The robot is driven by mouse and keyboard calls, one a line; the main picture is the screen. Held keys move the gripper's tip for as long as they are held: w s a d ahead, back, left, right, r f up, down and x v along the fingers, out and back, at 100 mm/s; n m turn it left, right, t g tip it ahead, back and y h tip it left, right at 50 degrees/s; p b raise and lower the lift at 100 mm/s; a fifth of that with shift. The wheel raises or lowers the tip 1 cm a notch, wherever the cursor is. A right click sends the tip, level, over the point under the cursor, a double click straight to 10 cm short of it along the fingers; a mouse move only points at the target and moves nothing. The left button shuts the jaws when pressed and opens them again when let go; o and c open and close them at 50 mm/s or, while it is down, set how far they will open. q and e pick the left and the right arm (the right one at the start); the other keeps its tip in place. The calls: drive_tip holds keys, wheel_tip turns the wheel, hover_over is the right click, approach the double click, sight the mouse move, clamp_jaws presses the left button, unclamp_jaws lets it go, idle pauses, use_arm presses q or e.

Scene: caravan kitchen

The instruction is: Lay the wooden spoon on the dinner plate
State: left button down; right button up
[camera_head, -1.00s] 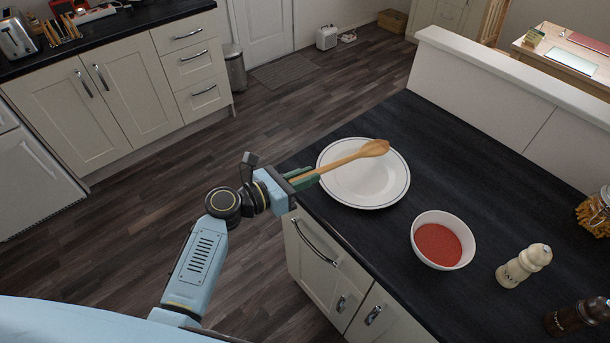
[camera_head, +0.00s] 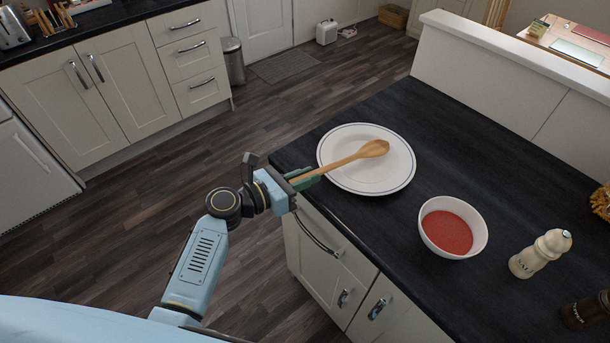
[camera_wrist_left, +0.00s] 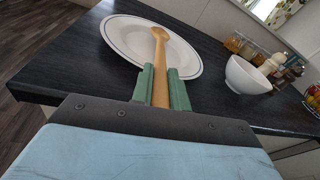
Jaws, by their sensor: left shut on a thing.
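The wooden spoon (camera_head: 372,149) is held by its handle in my left gripper (camera_head: 308,179), which is shut on it at the counter's left edge. The spoon's bowl end reaches over the white dinner plate (camera_head: 368,186), which has a dark line round its rim. In the left wrist view the spoon (camera_wrist_left: 160,60) runs straight out from between the green fingers (camera_wrist_left: 160,88), its head over the plate (camera_wrist_left: 112,36). I cannot tell whether the spoon touches the plate. My right gripper is not in view.
A white bowl (camera_head: 481,236) of red contents stands right of the plate, then a cream salt mill (camera_head: 540,253) and a dark pepper mill (camera_head: 588,311). A low white wall (camera_head: 500,80) bounds the counter's far side. The dark counter (camera_head: 415,120) behind the plate is clear.

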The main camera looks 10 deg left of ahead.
use_arm(q)
drive_tip(key=c, duration=1.3)
unclamp_jaws()
drive_tip(key=v, duration=1.3)
drive_tip(key=shift+s, duration=0.15)
drive_tip(key=shift+r, duration=0.1)
